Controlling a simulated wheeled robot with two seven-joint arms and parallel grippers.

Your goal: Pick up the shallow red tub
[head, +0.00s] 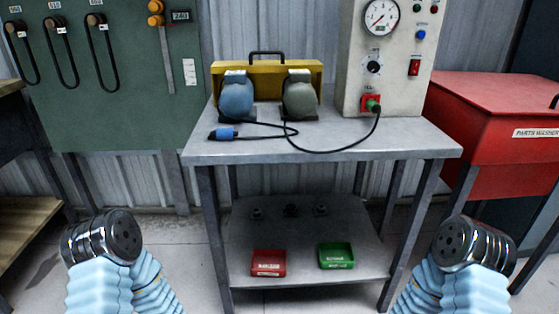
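The shallow red tub (268,268) sits on the lower shelf of the grey metal table, near the shelf's front edge and left of its middle. It is open at the top and has a pale label on its front. My left and right arms show at the bottom corners, with light blue sleeves and chrome joints. I see no fingers of either gripper. Both arms are well apart from the tub.
A green tub (336,262) sits right of the red one on the lower shelf (245,237), with several small dark fittings behind. The tabletop (325,147) above holds two motor-like units, cables and a gauge box (384,60). A red parts washer (495,115) stands at right.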

